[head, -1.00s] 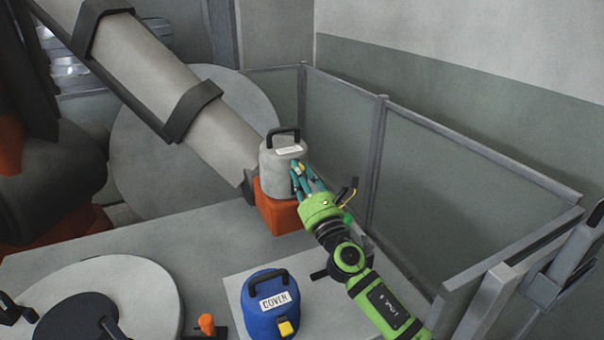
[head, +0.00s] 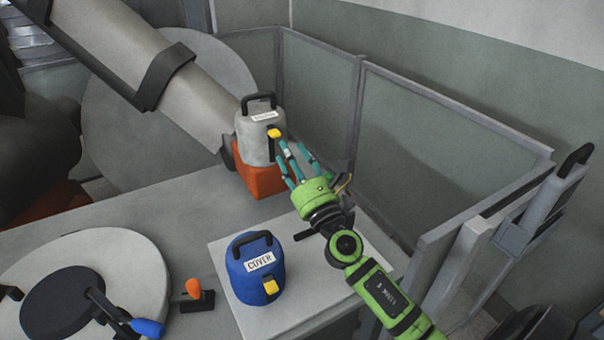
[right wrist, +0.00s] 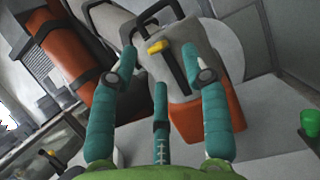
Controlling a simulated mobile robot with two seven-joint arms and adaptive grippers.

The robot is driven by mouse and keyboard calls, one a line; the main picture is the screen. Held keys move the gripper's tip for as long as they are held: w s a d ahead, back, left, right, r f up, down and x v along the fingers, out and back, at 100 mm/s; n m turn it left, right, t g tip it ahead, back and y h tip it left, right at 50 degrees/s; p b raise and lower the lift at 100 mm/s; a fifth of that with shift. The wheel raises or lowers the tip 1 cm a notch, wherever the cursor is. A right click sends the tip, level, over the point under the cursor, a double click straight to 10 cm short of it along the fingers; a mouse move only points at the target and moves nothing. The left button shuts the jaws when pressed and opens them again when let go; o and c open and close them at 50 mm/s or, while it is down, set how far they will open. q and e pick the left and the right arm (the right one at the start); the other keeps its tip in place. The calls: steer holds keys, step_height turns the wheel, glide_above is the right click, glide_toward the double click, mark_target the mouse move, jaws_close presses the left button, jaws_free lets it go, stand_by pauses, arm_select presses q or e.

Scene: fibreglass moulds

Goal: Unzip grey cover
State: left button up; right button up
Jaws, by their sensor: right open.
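The grey cover (head: 258,148) stands upright on an orange block (head: 262,181), with a black handle on top and a white label. Its yellow zip pull (head: 273,133) is on the front, high on the cover. In the right wrist view the pull (right wrist: 157,46) sits at the upper end of a black zip strip (right wrist: 173,72). My right gripper (head: 291,152) is open and empty, its teal fingers spread just below and right of the pull. In the right wrist view the pull shows between the two outer fingers; contact cannot be told. My left gripper is not in view.
A blue cover (head: 255,275) with a yellow pull stands on a pale board (head: 225,258) in front. A round plate (head: 140,265) with a dark hub lies at left. A grey cylinder (head: 130,60) slants behind. Panels (head: 440,145) bound the right side.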

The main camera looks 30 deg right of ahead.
steer(key=v, duration=0.5)
steer(key=shift+s, duration=0.4)
steer(key=shift+f, duration=0.15)
